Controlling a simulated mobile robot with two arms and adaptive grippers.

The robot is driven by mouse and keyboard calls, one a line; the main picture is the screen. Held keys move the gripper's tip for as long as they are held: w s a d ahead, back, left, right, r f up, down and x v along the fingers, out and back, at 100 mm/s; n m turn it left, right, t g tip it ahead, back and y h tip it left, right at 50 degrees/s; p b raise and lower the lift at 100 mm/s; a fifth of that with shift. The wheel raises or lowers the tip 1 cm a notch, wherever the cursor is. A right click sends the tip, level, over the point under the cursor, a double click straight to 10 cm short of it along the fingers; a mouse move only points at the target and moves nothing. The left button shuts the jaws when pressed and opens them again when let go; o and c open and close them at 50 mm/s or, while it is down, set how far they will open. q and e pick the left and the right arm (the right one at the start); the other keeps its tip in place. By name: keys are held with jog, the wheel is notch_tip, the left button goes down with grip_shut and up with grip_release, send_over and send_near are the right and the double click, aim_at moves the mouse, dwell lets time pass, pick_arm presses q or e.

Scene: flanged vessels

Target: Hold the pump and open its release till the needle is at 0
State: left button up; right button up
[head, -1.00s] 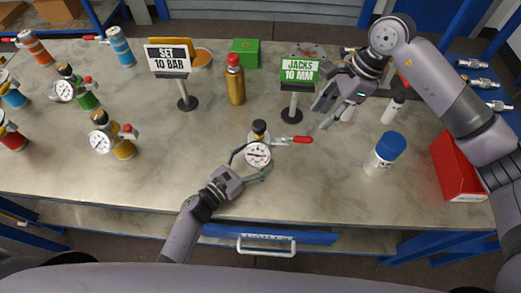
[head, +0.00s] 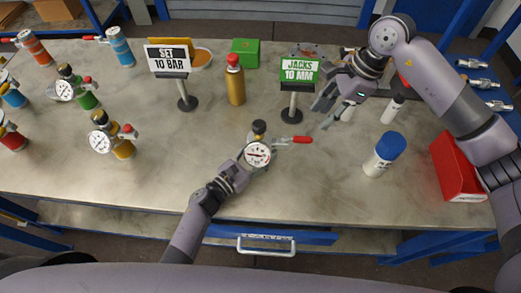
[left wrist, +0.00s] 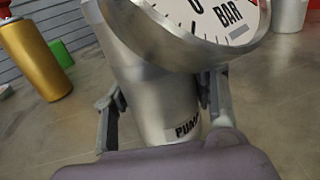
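The pump (head: 258,154) stands on the bench near its front middle. It has a white round gauge, a black knob on top and a red-ended lever (head: 302,140) pointing right. In the left wrist view its metal body (left wrist: 160,95) bears a partly hidden "PUMP" label. The dial's "0" and "BAR" show there, but the needle's reading cannot be told. My left gripper (head: 250,160) has its fingers closed in on both sides of the pump body, also in the left wrist view (left wrist: 165,110). My right gripper (head: 325,112) is open and empty, behind and right of the lever.
A "JACKS 10 MM" sign (head: 299,72) stands beside my right gripper. A gold bottle (head: 235,82), a "SET 10 BAR" sign (head: 167,58), a blue-capped white jar (head: 383,155) and a red box (head: 458,165) surround the pump. Several gauged vessels stand at left.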

pick_arm(q)
jog(key=c, duration=1)
dwell(0.6)
